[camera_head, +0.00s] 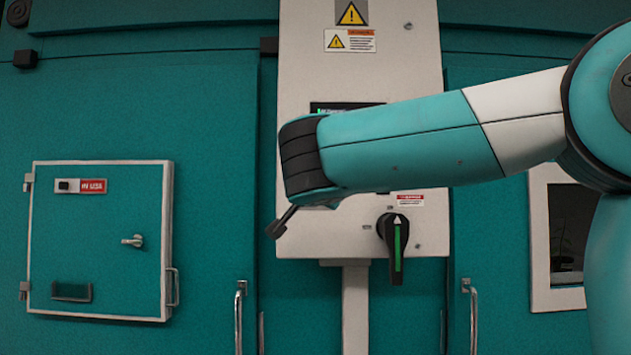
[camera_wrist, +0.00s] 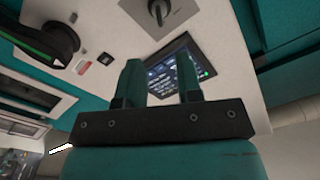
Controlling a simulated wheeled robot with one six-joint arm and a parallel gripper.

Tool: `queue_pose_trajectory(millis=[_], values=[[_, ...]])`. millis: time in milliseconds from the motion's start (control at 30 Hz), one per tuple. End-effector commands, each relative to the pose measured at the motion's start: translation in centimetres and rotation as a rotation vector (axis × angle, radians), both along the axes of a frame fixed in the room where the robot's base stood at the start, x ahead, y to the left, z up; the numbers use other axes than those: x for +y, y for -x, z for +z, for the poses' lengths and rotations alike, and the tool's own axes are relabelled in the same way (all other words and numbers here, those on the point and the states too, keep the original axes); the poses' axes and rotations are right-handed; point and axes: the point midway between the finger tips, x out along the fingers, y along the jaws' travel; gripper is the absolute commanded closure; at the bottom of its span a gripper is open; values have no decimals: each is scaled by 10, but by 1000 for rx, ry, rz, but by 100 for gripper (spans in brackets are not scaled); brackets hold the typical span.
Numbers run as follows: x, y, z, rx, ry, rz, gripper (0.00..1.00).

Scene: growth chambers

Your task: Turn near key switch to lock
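In the wrist view a dark switch (camera_wrist: 158,10) sits on a grey square plate at the top edge, partly cut off. It looks like a key switch, but I cannot tell its setting. My gripper (camera_wrist: 158,68) is open and empty, its two fingers apart in front of a lit screen (camera_wrist: 178,66). The switch lies beyond the fingertips, with no contact visible.
A black rotary handle with a green stripe (camera_head: 395,245) is low on the white control panel (camera_head: 300,232); it also shows in the wrist view (camera_wrist: 45,45). A small teal door (camera_head: 100,215) with a metal latch is at left. Vertical door handles (camera_head: 239,318) stand below the panel.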

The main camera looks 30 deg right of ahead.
Motion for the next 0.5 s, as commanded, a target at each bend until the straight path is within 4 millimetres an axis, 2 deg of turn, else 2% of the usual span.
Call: queue_pose_trajectory(millis=[33,300,500], values=[[-9,-11,5,3,1,-7,67],[-42,-60,5,4,1,-4,67],[-58,-85,3,3,1,-1,67]])
